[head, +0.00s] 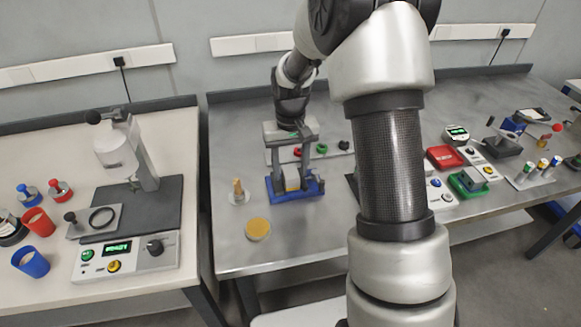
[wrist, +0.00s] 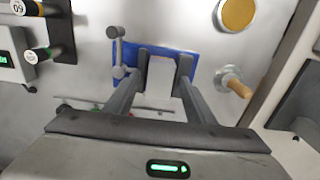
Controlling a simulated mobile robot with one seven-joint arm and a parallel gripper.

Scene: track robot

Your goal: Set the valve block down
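The pale block between my fingertips, which I take for the valve block (wrist: 161,76), fills the space between them in the wrist view. My gripper (wrist: 163,62) points down with a finger against each side of it. In the head view my gripper (head: 296,182) is low over a blue fixture (head: 315,188) on the grey bench, and the block is mostly hidden by the fingers. The fixture (wrist: 205,50) also shows behind the fingertips in the wrist view, with a grey lever (wrist: 117,50) beside the left finger. Whether the block rests on the fixture cannot be told.
A yellow-topped round piece (head: 258,228) and a wooden-handled tool on a round base (head: 238,194) stand left of the fixture. A panel with coloured buttons (head: 330,150) lies behind. The bench's front edge is close. A press station (head: 125,205) stands on the left table.

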